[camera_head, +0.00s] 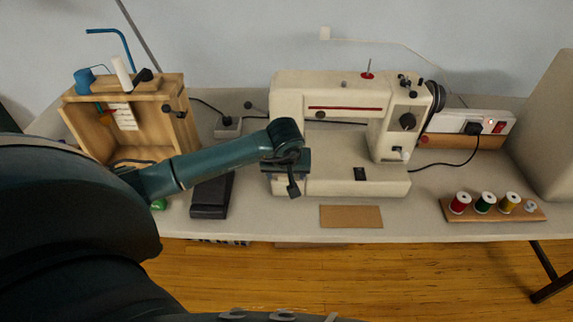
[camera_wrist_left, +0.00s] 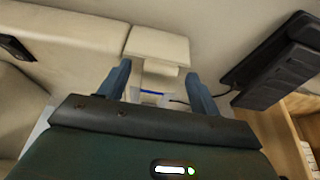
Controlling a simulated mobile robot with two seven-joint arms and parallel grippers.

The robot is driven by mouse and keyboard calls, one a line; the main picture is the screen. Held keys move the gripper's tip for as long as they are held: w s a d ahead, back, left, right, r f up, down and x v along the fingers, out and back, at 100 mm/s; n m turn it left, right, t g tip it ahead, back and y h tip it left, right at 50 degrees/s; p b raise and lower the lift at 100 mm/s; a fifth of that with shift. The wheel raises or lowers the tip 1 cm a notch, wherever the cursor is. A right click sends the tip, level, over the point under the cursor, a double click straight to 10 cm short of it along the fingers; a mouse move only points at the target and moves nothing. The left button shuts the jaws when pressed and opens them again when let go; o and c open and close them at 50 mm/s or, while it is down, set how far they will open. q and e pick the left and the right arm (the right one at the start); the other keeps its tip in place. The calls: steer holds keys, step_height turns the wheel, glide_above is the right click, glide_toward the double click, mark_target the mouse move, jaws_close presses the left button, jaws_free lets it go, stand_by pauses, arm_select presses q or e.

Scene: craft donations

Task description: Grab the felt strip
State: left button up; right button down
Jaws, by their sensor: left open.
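My left gripper (camera_head: 293,188) is over the left end of the cream sewing machine (camera_head: 340,183). In the left wrist view its two fingers (camera_wrist_left: 158,88) are apart, with no thing clearly held between them. A thin blue line (camera_wrist_left: 150,93) on a pale patch shows in the gap; I cannot tell if it is part of a felt strip. A flat tan rectangle (camera_head: 351,217) lies on the table in front of the machine, apart from the gripper; its material is unclear. My right gripper is not in view.
A dark flat block (camera_head: 212,196) lies left of the machine, near an open wooden box (camera_head: 176,126). A spool rack (camera_head: 534,212) and power strip (camera_head: 460,122) are on the right. The table front between the tan rectangle and rack is clear.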

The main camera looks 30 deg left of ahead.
arm_select(q)
steer(key=shift+c, duration=0.4)
steer(key=c, duration=1)
steer(key=shift+o, duration=0.2)
